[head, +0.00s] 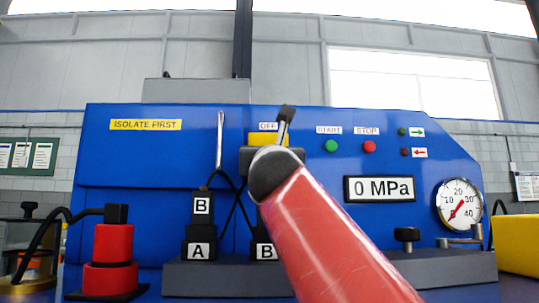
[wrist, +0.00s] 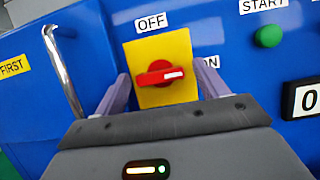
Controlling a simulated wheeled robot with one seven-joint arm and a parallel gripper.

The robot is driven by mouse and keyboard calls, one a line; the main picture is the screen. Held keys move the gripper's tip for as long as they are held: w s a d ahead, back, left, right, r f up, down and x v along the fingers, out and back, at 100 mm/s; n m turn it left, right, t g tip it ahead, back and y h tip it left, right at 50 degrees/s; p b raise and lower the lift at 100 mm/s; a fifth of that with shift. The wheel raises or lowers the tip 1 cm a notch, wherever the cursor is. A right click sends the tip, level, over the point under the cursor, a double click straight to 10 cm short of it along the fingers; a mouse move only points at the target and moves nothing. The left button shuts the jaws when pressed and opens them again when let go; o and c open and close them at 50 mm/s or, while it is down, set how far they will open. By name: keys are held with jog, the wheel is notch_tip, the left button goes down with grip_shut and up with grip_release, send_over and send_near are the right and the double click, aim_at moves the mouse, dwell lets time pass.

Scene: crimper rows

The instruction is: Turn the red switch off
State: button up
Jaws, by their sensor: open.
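The red switch (wrist: 160,74) sits on a yellow plate (wrist: 145,52) on the blue panel. Its handle lies about horizontal in the wrist view, its white mark pointing right toward the ON label (wrist: 210,62). The OFF label (wrist: 152,22) is above the plate. My gripper (wrist: 160,70) is open, one finger left and one right of the switch, with gaps showing on both sides. Whether the fingertips reach the handle's depth, I cannot tell. In the head view the yellow plate (head: 262,139) shows partly behind my arm; the red handle is hidden there.
A metal lever (wrist: 62,72) stands close left of my gripper. A green START button (wrist: 268,36) is to the right. In the head view, a red STOP button (head: 369,146), a 0 MPa display (head: 380,189) and a gauge (head: 459,205) are further right. Blocks marked A and B (head: 202,205) stand below.

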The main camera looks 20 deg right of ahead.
jog(key=c, duration=1)
jog(key=shift+r+n+y+p, duration=0.15)
jog(key=shift+n+y+p, duration=0.15)
jog(key=shift+n+p, duration=0.65)
jog(key=shift+n+y+p, duration=1.3)
jog(key=shift+n+y, duration=0.3)
jog(key=shift+n, duration=1.05)
jog(key=n+g+y, duration=0.1)
jog(key=n, duration=0.4)
jog(key=n+g+y, duration=0.1)
jog(key=n+g, duration=0.1)
jog(key=n, duration=0.3)
jog(key=n+g+y, duration=0.1)
jog(key=n, duration=0.4)
jog(key=shift+d+y, duration=0.25)
jog(key=shift+y, duration=0.15)
jog(key=shift+g, duration=0.3)
